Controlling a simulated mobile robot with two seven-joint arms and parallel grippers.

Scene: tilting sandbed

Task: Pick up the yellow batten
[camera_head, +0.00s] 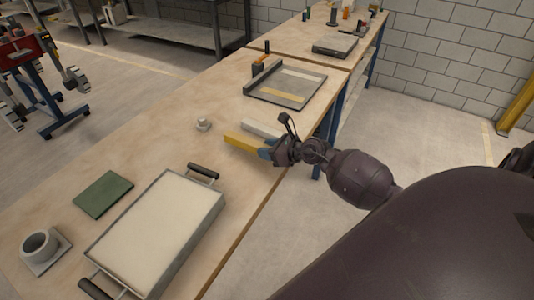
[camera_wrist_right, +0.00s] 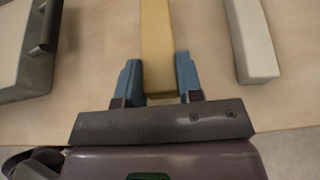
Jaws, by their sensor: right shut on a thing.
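The yellow batten (camera_head: 243,143) lies low at the worktable's right edge, just beyond the sandbed. My right gripper (camera_head: 268,149) reaches in from the right and is shut on the batten's near end. In the right wrist view the batten (camera_wrist_right: 157,45) runs away from me between the two blue fingers of the gripper (camera_wrist_right: 159,75). I cannot tell whether its underside touches the table. My left gripper is not in view.
A white batten (camera_head: 261,129) lies beside the yellow one, apart from it. The sandbed tray (camera_head: 222,200) with black handles is nearer.

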